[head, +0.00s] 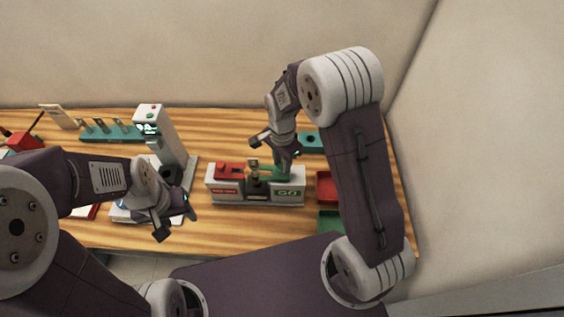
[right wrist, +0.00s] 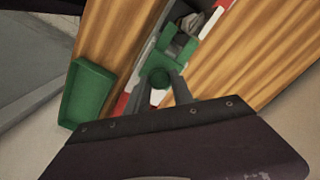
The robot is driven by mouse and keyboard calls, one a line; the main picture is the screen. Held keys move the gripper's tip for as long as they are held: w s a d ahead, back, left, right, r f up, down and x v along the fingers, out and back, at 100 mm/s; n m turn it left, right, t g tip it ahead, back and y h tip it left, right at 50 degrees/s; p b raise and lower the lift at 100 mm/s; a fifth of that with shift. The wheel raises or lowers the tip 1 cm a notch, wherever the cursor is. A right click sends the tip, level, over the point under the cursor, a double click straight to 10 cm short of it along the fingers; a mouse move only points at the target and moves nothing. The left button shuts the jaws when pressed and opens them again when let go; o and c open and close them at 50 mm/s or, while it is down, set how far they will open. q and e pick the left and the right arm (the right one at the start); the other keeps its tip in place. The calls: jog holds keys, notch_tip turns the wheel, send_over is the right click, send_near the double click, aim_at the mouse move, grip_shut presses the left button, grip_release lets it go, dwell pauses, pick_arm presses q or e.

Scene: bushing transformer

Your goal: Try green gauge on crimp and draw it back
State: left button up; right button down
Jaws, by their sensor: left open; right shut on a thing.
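The grey gauge stand (head: 230,197) sits on the table, with a red gauge (head: 231,171) on its left and a small brassy crimp piece (head: 253,168) near its middle. The green gauge (head: 271,172) is at the stand's right side. My right gripper (head: 288,163) is shut on the green gauge. In the right wrist view the fingers (right wrist: 162,84) close on its round knob, and its forked end (right wrist: 180,47) is close to a grey part. I cannot tell whether they touch. My left gripper (head: 174,215) is open and empty, in front of the press.
A white press-like column (head: 160,135) stands left of the stand. A teal rack (head: 110,131) with several pieces is at the back left. A red tray (head: 326,187) and a green tray (head: 329,221) lie right of the stand; the green one also shows in the right wrist view (right wrist: 88,95).

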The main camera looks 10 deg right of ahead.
dwell(0.8)
jog(key=shift+s+d, duration=0.15)
jog(key=shift+d, duration=0.4)
jog(key=shift+s+d, duration=0.15)
jog(key=shift+d, duration=0.4)
jog(key=shift+a, duration=0.1)
jog(key=c, duration=1.4)
grip_release()
jog(key=o, duration=0.3)
jog(key=shift+d, duration=0.25)
